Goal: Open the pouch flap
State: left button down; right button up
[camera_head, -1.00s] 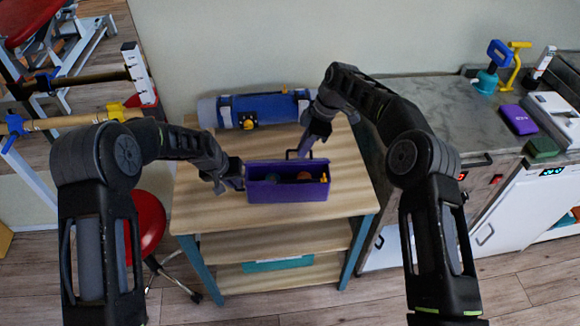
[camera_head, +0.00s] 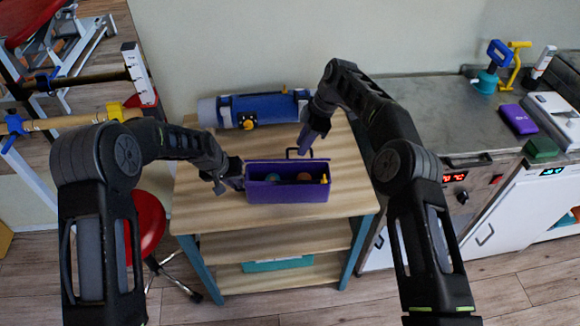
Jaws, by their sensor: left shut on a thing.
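The purple pouch (camera_head: 287,193) stands on the wooden table top, its top open toward me. A teal round thing and an orange thing show inside it, and a small yellow piece (camera_head: 323,179) shows at its right end. I cannot make out a separate flap. My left gripper (camera_head: 233,178) is shut at the pouch's left end; its fingertips are small and dark here. My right gripper (camera_head: 306,142) hangs above and behind the pouch, pointing down; its jaw opening is unclear.
A blue and grey roll (camera_head: 262,108) lies at the back of the table (camera_head: 205,213). A grey counter (camera_head: 430,110) with a purple block (camera_head: 518,119) and a green block (camera_head: 541,147) is on the right. A red stool (camera_head: 150,225) stands left.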

pick_arm(q)
jog(key=c, duration=1.5)
grip_release()
jog(key=shift+a+f, duration=0.1)
jog(key=shift+r+p, duration=0.8)
jog(key=shift+r, duration=3.75)
